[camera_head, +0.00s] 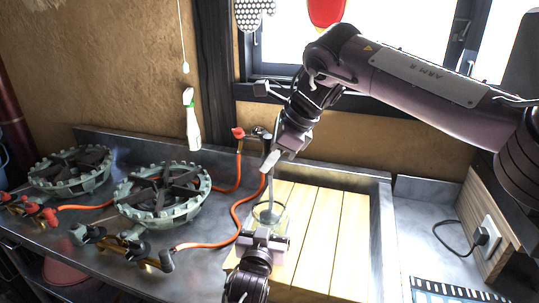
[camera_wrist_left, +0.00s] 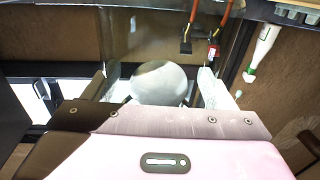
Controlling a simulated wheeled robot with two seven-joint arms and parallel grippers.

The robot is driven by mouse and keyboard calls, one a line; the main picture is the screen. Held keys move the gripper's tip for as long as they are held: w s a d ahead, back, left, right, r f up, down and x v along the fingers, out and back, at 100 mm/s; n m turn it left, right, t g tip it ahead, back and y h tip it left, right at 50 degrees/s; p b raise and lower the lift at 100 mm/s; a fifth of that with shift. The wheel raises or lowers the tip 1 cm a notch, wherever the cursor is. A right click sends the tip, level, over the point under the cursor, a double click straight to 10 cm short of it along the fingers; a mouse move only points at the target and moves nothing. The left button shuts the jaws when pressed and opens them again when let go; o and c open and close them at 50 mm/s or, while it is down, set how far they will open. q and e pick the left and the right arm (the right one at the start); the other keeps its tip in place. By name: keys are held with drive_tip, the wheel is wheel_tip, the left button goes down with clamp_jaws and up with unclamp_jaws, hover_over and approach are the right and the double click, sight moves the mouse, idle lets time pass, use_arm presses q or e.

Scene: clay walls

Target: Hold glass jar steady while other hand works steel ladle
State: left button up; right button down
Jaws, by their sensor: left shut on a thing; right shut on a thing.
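The clear glass jar (camera_head: 280,217) stands on the light wooden board. My left gripper (camera_head: 266,238) is at the near side of the jar and shut on it. The steel ladle (camera_head: 270,188) reaches upright down into the jar from above. My right gripper (camera_head: 270,160) is shut on the upper part of the ladle's handle, above the jar's rim. In the left wrist view, the left gripper's fingers (camera_wrist_left: 155,92) stand either side of a pale round shape; I cannot tell whether it is the ladle's bowl or part of the jar.
The slatted wooden board (camera_head: 328,235) lies in the steel counter. Two gas burners (camera_head: 163,194) with orange hoses (camera_head: 205,244) stand left of it. A spray bottle (camera_head: 192,120) shows against the wall. A black cable (camera_head: 450,245) lies at right by a socket.

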drive_tip(key=c, duration=1.2)
unclamp_jaws()
drive_tip(key=shift+c, duration=0.2)
drive_tip(key=v, duration=1.2)
use_arm(q)
drive_tip(key=o, duration=1.2)
drive_tip(key=shift+o, duration=0.2)
